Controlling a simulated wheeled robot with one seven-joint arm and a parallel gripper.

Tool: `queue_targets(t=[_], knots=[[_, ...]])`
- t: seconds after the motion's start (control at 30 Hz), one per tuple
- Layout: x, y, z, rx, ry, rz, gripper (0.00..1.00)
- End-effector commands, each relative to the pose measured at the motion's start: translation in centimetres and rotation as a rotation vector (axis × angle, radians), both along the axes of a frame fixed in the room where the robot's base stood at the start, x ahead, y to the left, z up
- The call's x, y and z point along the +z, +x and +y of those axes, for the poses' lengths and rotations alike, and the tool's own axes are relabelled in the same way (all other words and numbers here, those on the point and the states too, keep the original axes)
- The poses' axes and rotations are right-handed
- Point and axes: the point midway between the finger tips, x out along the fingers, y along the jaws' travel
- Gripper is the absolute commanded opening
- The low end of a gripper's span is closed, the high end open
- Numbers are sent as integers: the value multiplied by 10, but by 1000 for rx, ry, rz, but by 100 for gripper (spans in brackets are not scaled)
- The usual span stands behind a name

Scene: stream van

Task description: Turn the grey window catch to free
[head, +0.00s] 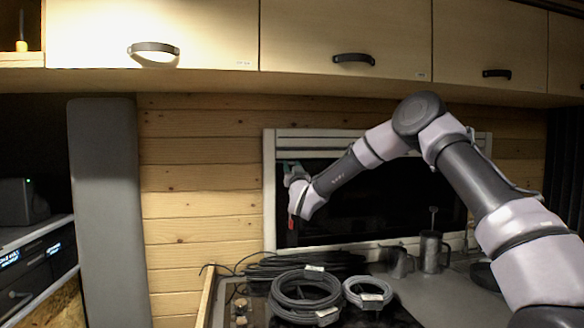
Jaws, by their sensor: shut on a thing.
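The window (380,217) has a pale frame and a dark pane in the pine wall, above the worktop. My gripper (293,194) is at the left side of the window, in front of the pane close to the frame. It is shut on the grey window catch, which is mostly hidden behind my gripper and wrist. The catch's turn angle cannot be made out. A small red part (291,222) shows just below my gripper; what it belongs to is unclear.
Coiled cables (305,297) and a smaller coil (368,292) lie on the worktop below the window. Metal mugs (432,252) stand to the right of them. Overhead cupboards (345,40) hang above. A tall grey panel (108,210) stands at the left.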

Motion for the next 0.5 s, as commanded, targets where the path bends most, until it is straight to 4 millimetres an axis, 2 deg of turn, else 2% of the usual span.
queue_targets(t=[0.5], knots=[[0,-1,4,1,321,93,0]])
